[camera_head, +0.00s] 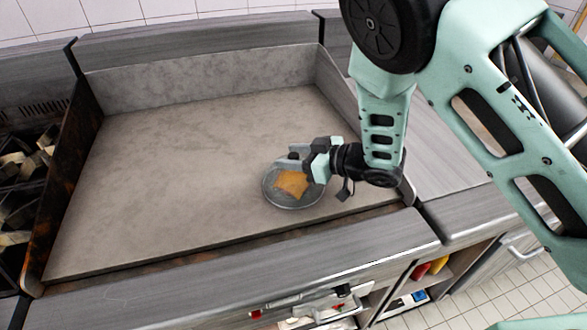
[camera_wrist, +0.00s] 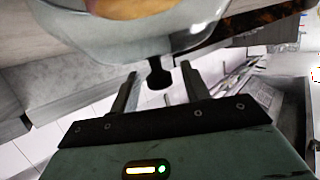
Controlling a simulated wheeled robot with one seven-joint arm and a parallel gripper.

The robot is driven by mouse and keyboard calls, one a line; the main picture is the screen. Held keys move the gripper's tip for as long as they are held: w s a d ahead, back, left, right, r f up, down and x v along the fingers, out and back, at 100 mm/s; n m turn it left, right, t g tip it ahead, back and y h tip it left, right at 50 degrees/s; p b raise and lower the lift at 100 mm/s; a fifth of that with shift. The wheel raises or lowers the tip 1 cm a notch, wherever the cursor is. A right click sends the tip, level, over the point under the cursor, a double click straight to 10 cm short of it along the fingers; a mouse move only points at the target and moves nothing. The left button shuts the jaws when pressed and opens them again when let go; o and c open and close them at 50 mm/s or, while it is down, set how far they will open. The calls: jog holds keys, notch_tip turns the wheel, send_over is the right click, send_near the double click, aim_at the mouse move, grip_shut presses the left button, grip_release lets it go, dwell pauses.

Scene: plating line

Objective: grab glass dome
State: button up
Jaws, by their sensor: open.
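The clear glass dome (camera_head: 311,194) sits on the griddle plate (camera_head: 190,170), near its front right. It covers a yellow-orange piece of food (camera_head: 291,183), seen through the glass. My gripper (camera_head: 287,160) is open at the top of the dome, reaching in from the right. In the wrist view the dome (camera_wrist: 85,38) fills the top, with the food (camera_wrist: 130,6) inside. Its dark knob (camera_wrist: 158,79) lies between the fingertips of my gripper (camera_wrist: 158,70), with gaps visible on both sides. In the head view my gripper hides the knob.
The griddle has raised walls at the back (camera_head: 200,75) and sides. Most of the griddle left of the dome is clear. Open shelves (camera_head: 430,280) sit below the front.

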grip_shut()
jog(key=shift+r, duration=0.1)
